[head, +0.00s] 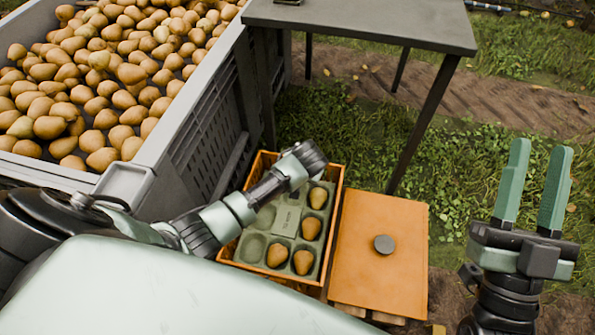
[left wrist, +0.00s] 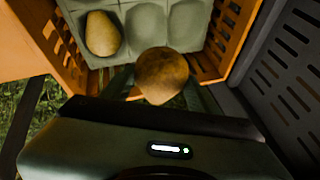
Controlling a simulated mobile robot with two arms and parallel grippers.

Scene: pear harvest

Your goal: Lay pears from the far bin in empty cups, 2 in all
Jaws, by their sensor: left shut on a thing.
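The far bin (head: 205,85), grey and heaped with pears (head: 105,75), stands at upper left in the head view. A grey-green cup tray (head: 288,222) sits in an orange crate (head: 337,190); several cups hold pears and others are empty. My left arm reaches over the crate, its fingers hidden in the head view. In the left wrist view my left gripper (left wrist: 161,92) is shut on a brown pear (left wrist: 162,70), held near empty cups (left wrist: 147,25) and a cup with a pear (left wrist: 102,33). My right gripper (head: 541,150) is open and empty at right.
An orange board (head: 380,270) with a dark round knob (head: 384,244) lies right of the crate. A grey table (head: 365,22) stands behind, its legs on the grass. The bin's slatted wall rises close to the crate's left. Grass between the board and my right gripper is open.

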